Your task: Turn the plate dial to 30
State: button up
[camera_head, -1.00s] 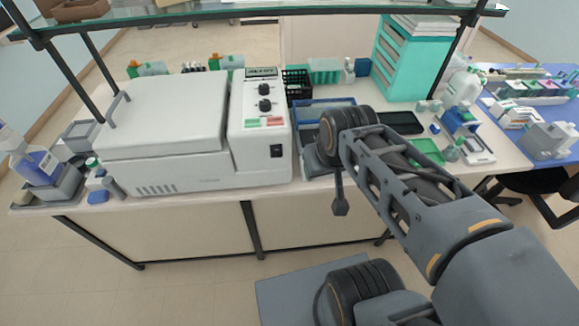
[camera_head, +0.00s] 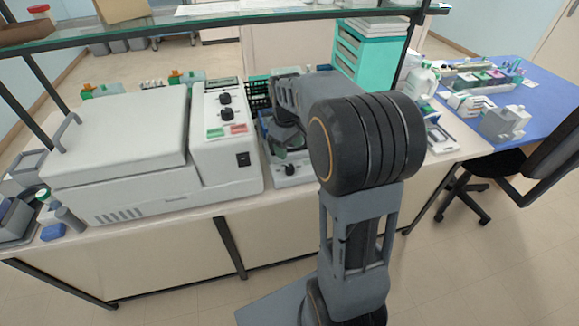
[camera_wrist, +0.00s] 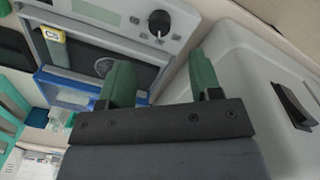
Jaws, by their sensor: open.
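The plate dial (camera_wrist: 160,22) is a round black knob with a pale pointer mark, at the top of the wrist view on the front panel (camera_wrist: 135,12) of a grey plate unit. It also shows in the head view as a dark knob (camera_head: 290,170) low on the unit, beside the big white instrument. I cannot read a setting on it. My gripper (camera_wrist: 160,62) shows two green fingers apart with nothing between them. The dial appears beyond the fingertips, apart from them. In the head view my arm hides much of the unit.
The white instrument (camera_head: 122,140) stands close left of the plate unit, with its own two black knobs (camera_head: 226,106) and a black switch (camera_head: 243,159). A blue-edged tray (camera_wrist: 75,88) shows in the wrist view. A glass shelf (camera_head: 215,20) spans above the bench.

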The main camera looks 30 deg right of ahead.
aim_at(290, 167)
jog(key=f, duration=0.9)
jog(key=shift+w+d, duration=0.1)
jog(key=shift+d, duration=0.1)
jog(key=c, duration=0.9)
